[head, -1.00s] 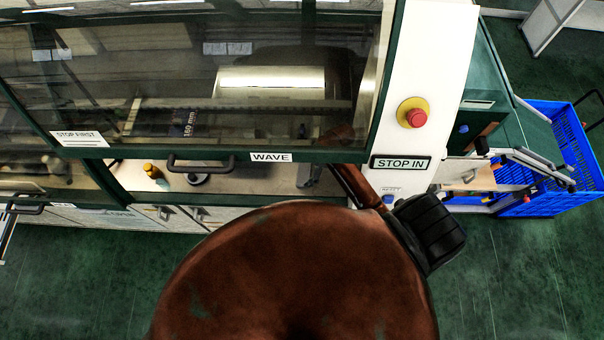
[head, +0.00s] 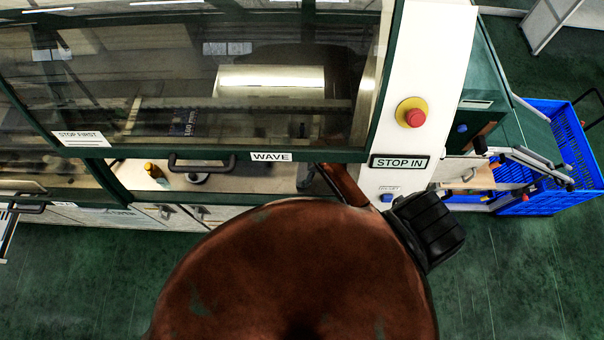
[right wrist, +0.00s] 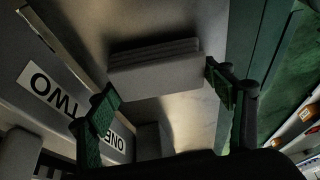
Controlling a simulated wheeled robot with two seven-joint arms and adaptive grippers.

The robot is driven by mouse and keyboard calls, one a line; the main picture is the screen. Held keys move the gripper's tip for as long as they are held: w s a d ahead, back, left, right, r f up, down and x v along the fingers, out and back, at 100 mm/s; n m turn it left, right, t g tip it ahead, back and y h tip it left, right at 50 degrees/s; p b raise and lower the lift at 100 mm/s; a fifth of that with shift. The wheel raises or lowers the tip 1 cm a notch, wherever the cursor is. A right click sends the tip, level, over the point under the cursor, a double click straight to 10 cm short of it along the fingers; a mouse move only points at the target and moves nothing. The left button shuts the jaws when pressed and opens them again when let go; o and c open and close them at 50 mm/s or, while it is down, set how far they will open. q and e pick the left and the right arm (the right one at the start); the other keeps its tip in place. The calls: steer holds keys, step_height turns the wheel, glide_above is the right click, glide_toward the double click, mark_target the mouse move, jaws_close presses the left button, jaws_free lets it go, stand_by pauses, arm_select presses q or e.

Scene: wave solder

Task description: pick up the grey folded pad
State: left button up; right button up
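The grey folded pad (right wrist: 155,72) shows in the right wrist view as a stack of layers with its folded front face towards the camera. My right gripper (right wrist: 161,80) has its two green-padded fingers spread, one at each side of the pad. The fingertips are close to the pad's ends; I see no clear grip on it. In the head view my own brown arm covers the lower middle, and I cannot make out the pad or the right fingers there. My left gripper is in neither view.
The machine's glazed hood (head: 250,120) with the WAVE label stands over a pale ledge. A small orange-capped bottle (head: 152,170) stands on the ledge. A red stop button (head: 411,114) sits on the white post. A blue crate (head: 550,160) is at the right.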

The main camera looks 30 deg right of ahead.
steer(key=c, duration=0.5)
